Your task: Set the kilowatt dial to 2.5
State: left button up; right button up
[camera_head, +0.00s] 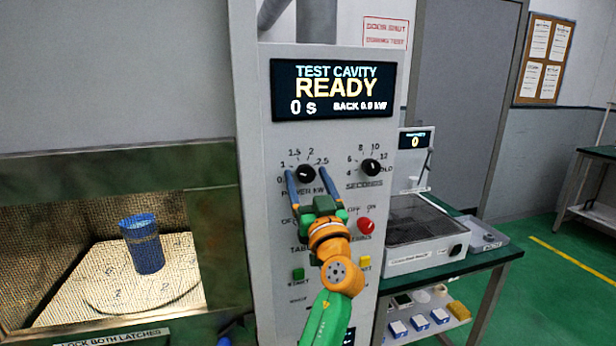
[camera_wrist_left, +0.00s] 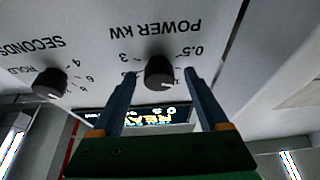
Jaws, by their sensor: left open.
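The kilowatt dial is a round black knob (camera_head: 306,173) under the display on the grey panel. Printed numbers such as 1, 2 and 2.5 surround it. In the left wrist view the panel is upside down and the dial (camera_wrist_left: 159,72) stands above the label POWER kW in the panel's own sense reversed. I cannot read its pointer setting surely. My left gripper (camera_head: 307,178) is open, with one blue finger on each side of the dial. In the left wrist view, gaps show between the knob and both fingers (camera_wrist_left: 159,76). My right gripper is not in view.
The seconds dial (camera_head: 371,167) sits close to the right. The display (camera_head: 333,90) reads READY, 0 s. A blue cup (camera_head: 143,246) stands in the cavity at left.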

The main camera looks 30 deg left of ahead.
pick_arm(q)
grip_shut()
